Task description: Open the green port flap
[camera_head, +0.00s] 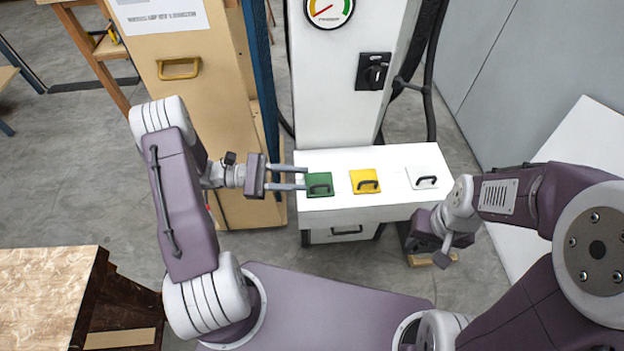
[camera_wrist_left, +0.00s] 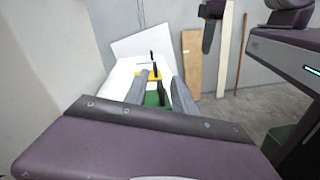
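The green port flap (camera_head: 319,179) is a square plate with a dark handle, lying flat at the left end of the white box top. It looks closed. My left gripper (camera_head: 304,178) is open and empty, its fingers apart at the flap's left edge. The tips point towards the dark handle and appear just short of it. In the left wrist view the green flap (camera_wrist_left: 152,99) shows between the two fingers (camera_wrist_left: 160,92). Whether the fingers touch the flap is unclear. My right gripper (camera_head: 443,250) is beside the box's front right corner, with its fingers unclear.
A yellow flap (camera_head: 363,177) and a white flap (camera_head: 422,176) lie to the right on the same white box (camera_head: 350,208). A white column with a gauge (camera_head: 329,10) and black switch (camera_head: 373,71) rises behind. A wooden cabinet (camera_head: 190,110) stands left.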

